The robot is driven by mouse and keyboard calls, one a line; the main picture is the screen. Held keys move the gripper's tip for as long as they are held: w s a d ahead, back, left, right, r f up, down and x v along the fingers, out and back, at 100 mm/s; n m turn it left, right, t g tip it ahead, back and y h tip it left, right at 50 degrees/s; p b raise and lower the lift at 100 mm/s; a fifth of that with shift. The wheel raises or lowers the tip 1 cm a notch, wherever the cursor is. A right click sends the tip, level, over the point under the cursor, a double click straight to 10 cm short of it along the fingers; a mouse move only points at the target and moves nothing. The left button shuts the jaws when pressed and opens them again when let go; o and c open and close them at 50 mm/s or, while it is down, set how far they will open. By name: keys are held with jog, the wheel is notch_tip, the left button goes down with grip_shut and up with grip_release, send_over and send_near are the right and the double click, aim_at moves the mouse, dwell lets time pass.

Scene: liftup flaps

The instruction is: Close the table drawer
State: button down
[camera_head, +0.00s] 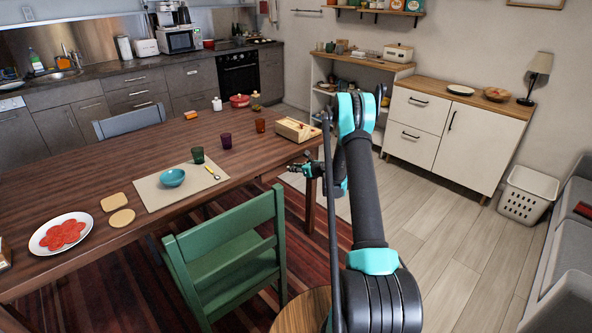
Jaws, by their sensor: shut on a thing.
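The dark wooden table (135,155) fills the left half of the head view. No open drawer front or handle can be made out clearly on it. My gripper (292,168) is small and dark, just below the tabletop at the table's right end, with its fingers pointing left. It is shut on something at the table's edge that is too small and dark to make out. My arm comes in from the lower right and hides part of the space behind the gripper.
A green chair (228,250) stands against the near side of the table. A wooden box (296,130) lies on the tabletop above my gripper. A white cabinet (450,130) stands behind at the right. The pale floor (450,240) right of my arm is clear.

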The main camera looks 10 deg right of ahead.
aim_at(289, 163)
jog(key=w+a, duration=0.1)
jog(key=w, duration=0.1)
jog(key=w+a, duration=0.2)
jog(key=shift+w, duration=0.15)
jog(key=c, duration=1.3)
grip_release()
jog(key=shift+a, duration=0.1)
jog(key=v, duration=1.2)
jog(key=shift+f, duration=0.1)
